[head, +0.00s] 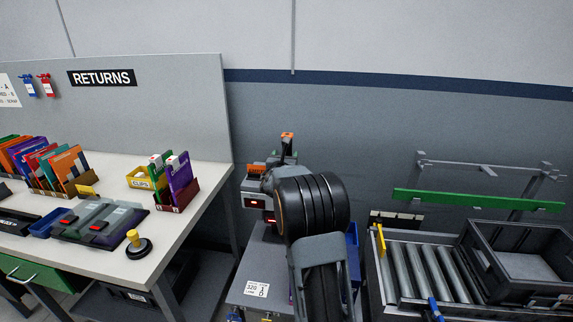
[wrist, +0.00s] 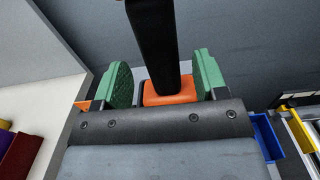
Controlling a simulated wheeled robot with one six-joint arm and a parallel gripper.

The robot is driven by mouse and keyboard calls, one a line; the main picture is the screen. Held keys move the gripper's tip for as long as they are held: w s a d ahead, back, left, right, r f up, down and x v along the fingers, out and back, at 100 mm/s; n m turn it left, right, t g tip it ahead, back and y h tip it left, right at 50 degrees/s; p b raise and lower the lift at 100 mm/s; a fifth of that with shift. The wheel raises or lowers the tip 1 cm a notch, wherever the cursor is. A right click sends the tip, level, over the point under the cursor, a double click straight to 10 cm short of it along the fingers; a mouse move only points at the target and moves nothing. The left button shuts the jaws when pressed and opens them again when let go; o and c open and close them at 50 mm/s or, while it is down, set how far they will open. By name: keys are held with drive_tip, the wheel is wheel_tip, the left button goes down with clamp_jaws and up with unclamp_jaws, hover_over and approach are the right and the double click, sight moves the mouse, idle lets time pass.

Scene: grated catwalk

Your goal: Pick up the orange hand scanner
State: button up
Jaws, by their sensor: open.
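The orange hand scanner shows in the wrist view as an orange part (wrist: 170,93) below a long black part (wrist: 152,42). In the head view, a dark upright shape with an orange tip (head: 287,136) rises just behind my arm and seems to be the same scanner. My gripper (wrist: 165,80) is open, with one green finger on each side of the scanner. Gaps show between the fingers and the scanner, so it is not gripped. The scanner's lower end is hidden by my gripper's body. In the head view my arm hides most of the gripper.
A returns table (head: 200,178) with books and boxes stands at the left. A grey stand (head: 265,265) is below my arm. A roller conveyor (head: 425,270) with a dark crate (head: 520,295) is at the right. The wall is close behind.

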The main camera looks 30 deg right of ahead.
drive_tip(key=shift+p+x, duration=0.65)
drive_tip(key=shift+x, duration=1.7)
drive_tip(key=shift+s, duration=0.1)
drive_tip(key=c, duration=1.1)
drive_tip(key=shift+r, duration=0.1)
